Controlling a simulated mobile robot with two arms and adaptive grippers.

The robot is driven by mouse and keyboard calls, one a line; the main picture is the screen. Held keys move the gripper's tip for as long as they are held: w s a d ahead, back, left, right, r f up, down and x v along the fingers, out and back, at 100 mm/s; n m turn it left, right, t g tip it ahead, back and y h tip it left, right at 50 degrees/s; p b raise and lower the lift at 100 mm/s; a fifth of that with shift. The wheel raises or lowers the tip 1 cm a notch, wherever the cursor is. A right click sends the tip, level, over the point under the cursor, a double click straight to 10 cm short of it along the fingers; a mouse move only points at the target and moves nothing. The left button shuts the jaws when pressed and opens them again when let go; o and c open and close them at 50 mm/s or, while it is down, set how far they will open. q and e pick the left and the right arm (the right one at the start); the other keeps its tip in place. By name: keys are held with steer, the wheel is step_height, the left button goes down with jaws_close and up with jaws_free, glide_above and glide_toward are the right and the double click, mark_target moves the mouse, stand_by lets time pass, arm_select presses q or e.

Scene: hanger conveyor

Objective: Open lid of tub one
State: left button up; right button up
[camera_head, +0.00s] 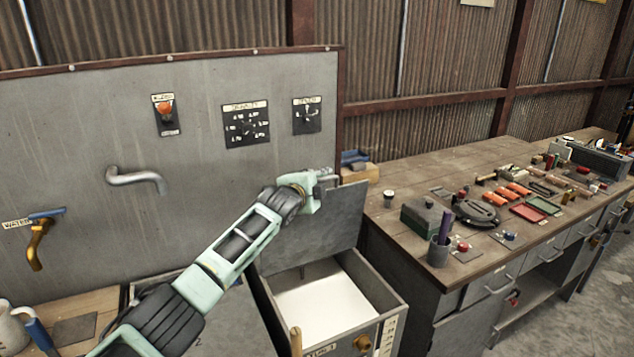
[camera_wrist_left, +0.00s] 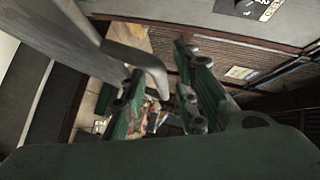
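Tub one (camera_head: 385,295) is a grey box with a "TUB 1" label on its front and white contents inside. Its grey lid (camera_head: 325,222) stands raised, near upright, at the back of the tub. My left gripper (camera_head: 326,176) is at the lid's upper edge; contact cannot be told. In the left wrist view its two green fingers (camera_wrist_left: 160,108) are apart, with a gap between them. A grey bar (camera_wrist_left: 152,62) reaches close to the fingers there. My right gripper is in neither view.
A second, closed tub (camera_head: 240,318) stands left of tub one, partly behind my arm. A workbench (camera_head: 410,212) with several tools stands close on the right.

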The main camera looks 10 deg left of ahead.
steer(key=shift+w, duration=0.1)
arm_select(q)
steer(key=shift+s, duration=0.1)
steer(key=v, duration=1.2)
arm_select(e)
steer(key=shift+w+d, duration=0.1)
arm_select(q)
steer(key=shift+f, duration=0.1)
stand_by(0.3)
